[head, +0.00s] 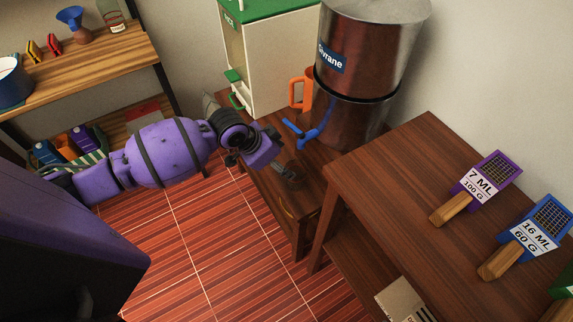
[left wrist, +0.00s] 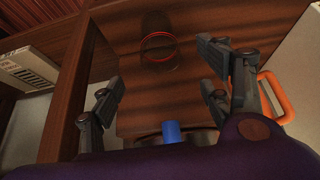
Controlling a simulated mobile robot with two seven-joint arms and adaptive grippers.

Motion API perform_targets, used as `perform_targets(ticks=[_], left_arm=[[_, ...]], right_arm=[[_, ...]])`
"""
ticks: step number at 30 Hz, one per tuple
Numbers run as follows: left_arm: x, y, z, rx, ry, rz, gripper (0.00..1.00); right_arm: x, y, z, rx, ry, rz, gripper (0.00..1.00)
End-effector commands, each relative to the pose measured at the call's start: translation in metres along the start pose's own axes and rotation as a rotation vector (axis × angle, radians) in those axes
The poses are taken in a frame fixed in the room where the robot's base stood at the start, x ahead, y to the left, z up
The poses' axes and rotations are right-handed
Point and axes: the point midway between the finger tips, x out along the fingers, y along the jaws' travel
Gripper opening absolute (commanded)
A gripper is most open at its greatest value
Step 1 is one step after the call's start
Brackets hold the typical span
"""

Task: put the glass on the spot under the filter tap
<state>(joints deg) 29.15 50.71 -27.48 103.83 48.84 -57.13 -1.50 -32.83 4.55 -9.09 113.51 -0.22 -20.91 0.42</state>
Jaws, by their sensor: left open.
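The glass (left wrist: 158,50) is see-through with a red ring and is on the wooden surface in the left wrist view. It lies beyond my fingertips, roughly between them, and apart from them. I cannot make it out clearly in the head view. My left gripper (head: 262,163) is open and empty over the low wooden stand, in front of the filter; its fingers also show in the left wrist view (left wrist: 160,72). The metal filter (head: 365,65) has a blue tap (head: 310,132), whose blue also shows in the wrist view (left wrist: 172,131). The spot under the tap is not clearly visible.
An orange handle (head: 300,88) is beside the filter, near a white and green cabinet (head: 275,55). A wooden table (head: 400,180) at right holds labelled purple (head: 492,177) and blue (head: 540,225) strainers. A shelf (head: 110,55) stands at left.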

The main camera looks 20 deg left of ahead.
Motion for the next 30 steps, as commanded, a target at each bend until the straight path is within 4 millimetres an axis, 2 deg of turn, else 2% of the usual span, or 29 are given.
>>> perform_targets(ticks=[3,8,11,13,18,21,25,30], left_arm=[[-0.007,0.001,0.001,-0.001,-0.001,0.001,0.71],[-0.007,0.001,0.002,-0.002,-0.001,0.002,0.71],[0.0,0.012,0.01,-0.015,0.01,0.01,0.71],[0.012,0.03,0.026,-0.041,0.031,0.02,0.71],[0.04,0.095,0.085,-0.169,0.128,0.01,0.71],[0.043,0.128,0.126,-0.265,0.18,-0.039,0.71],[0.03,0.159,0.183,-0.383,0.218,-0.143,0.71],[0.0,0.183,0.247,-0.479,0.215,-0.293,0.71]], right_arm=[[-0.001,0.0,0.0,-0.001,-0.001,-0.001,0.23],[-0.002,0.0,0.003,-0.001,-0.007,-0.001,0.23],[-0.003,0.0,0.004,0.0,-0.009,-0.001,0.23],[-0.003,0.0,0.004,0.0,-0.009,-0.001,0.23],[-0.003,0.0,0.003,-0.001,-0.007,-0.001,0.23],[-0.003,0.0,0.002,-0.001,-0.006,-0.001,0.23],[-0.003,-0.001,0.002,0.0,-0.005,-0.001,0.23],[-0.003,-0.001,0.001,0.001,-0.004,-0.001,0.23]])
